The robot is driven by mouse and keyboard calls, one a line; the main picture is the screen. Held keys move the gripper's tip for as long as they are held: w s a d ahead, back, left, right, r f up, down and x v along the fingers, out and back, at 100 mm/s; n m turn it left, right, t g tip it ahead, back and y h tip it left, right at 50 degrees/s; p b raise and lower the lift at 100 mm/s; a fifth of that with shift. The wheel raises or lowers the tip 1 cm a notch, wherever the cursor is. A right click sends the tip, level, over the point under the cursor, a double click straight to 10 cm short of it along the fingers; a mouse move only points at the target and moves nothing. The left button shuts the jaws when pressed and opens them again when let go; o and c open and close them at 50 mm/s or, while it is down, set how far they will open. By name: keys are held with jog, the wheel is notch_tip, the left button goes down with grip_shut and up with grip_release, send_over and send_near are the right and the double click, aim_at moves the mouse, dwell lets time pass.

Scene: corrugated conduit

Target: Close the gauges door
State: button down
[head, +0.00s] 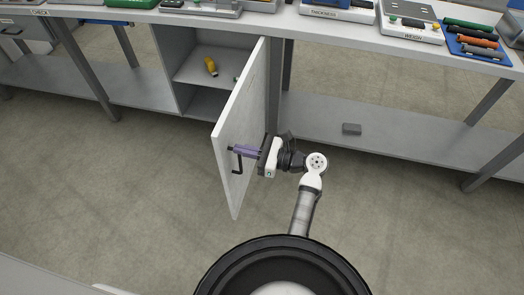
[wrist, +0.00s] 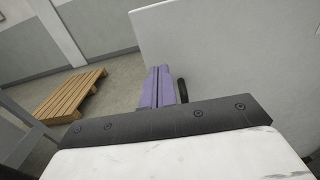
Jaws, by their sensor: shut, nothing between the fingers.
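The gauges door (head: 246,100) is a white panel that stands swung open, out from the cabinet (head: 205,65). Its black handle (head: 238,164) is on the face turned toward my arm, near the free edge. My gripper (head: 235,150), with purple fingers, is in front of that face beside the handle, pointing left. In the wrist view the purple fingers (wrist: 160,72) are together and empty. The door panel (wrist: 240,60) fills the right side there, and part of the black handle (wrist: 182,90) shows just right of the fingers. I cannot tell whether the fingers touch the door.
The workbench (head: 290,22) above carries several instruments and trays. A small grey block (head: 351,129) sits on the lower shelf at right. A wooden pallet (wrist: 70,95) lies on the floor. The floor left of the door is clear.

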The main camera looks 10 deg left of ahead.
aim_at(223, 146)
jog(key=shift+w+a, duration=0.1)
jog(key=shift+a, duration=1.45)
